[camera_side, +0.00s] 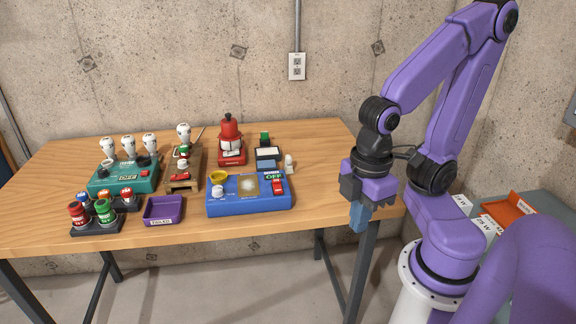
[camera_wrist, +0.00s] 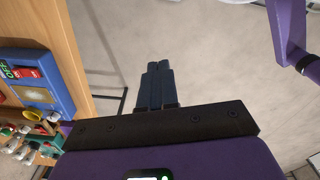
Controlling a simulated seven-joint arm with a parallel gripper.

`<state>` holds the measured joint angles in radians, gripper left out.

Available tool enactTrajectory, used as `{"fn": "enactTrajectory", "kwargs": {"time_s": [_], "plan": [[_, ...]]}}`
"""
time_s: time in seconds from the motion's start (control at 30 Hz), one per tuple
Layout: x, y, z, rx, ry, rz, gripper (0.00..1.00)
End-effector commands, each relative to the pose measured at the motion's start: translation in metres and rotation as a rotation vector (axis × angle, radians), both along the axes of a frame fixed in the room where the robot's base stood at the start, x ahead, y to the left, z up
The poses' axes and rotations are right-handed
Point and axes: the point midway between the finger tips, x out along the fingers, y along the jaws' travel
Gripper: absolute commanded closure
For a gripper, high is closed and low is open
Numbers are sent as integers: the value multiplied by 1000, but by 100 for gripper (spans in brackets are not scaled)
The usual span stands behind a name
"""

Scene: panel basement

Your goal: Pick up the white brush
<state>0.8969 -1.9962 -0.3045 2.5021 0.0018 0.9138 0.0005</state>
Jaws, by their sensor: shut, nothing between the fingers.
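My gripper (camera_side: 360,218) hangs pointing down by the table's right front corner, away from the objects. In the wrist view its two blue fingers (camera_wrist: 159,68) are together with nothing between them, over bare floor. I cannot tell for sure which thing is the white brush. A small white upright piece (camera_side: 289,164) stands right of a black-and-white pad. All are well left of my gripper.
On the wooden table (camera_side: 310,140) are a blue box (camera_side: 250,207) with a red switch, a purple tray (camera_side: 163,221), a red machine (camera_side: 230,140), a teal box (camera_side: 123,178) and bottles in a dark holder (camera_side: 95,227). The table's right end is mostly clear. An orange tray (camera_side: 507,211) lies at right.

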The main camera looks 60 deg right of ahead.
Motion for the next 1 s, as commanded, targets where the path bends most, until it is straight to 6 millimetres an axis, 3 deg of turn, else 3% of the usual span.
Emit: {"fn": "enactTrajectory", "kwargs": {"time_s": [0.03,0.07,0.2,0.23,0.53,0.67,0.77,1.0], "plan": [[0,0,0,0,0,0,100],[0,0,0,0,0,0,94],[0,0,0,0,0,0,48],[0,0,0,0,0,0,43],[1,1,0,0,0,-7,43],[17,6,5,-2,1,-78,43],[43,13,11,-3,2,-194,43],[131,13,27,-7,8,-545,43]]}}
